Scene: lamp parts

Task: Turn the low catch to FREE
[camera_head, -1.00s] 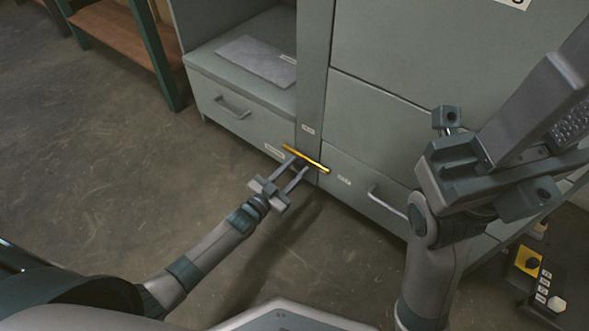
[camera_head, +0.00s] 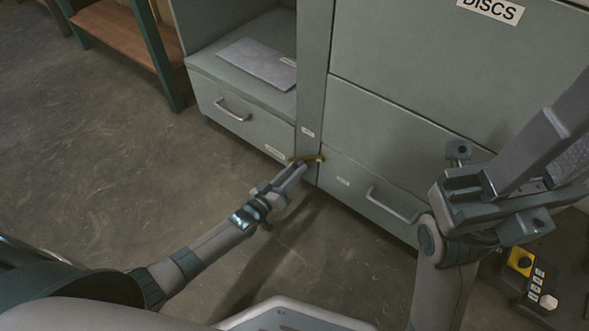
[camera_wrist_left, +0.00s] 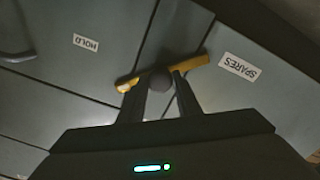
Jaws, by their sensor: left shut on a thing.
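The low catch is a yellow bar (camera_head: 318,158) on the cabinet's upright post, near the floor. It also shows in the left wrist view (camera_wrist_left: 190,66), running across a dark round hub (camera_wrist_left: 160,80). My left gripper (camera_head: 302,166) reaches it from the front and is shut on it. In the left wrist view its fingers (camera_wrist_left: 160,95) meet the bar on either side of the hub. The bar lies nearly level in the head view, partly hidden by the fingers. My right gripper (camera_head: 566,130) is raised at the right, away from the catch; its jaw gap is unclear.
A HOLD label (camera_wrist_left: 86,43) and a SPARES label (camera_wrist_left: 239,67) flank the catch. A small label (camera_head: 307,132) above it is unreadable. Drawers with handles (camera_head: 232,110) (camera_head: 395,205) stand either side. A black control box (camera_head: 530,275) is at right. Floor in front is open.

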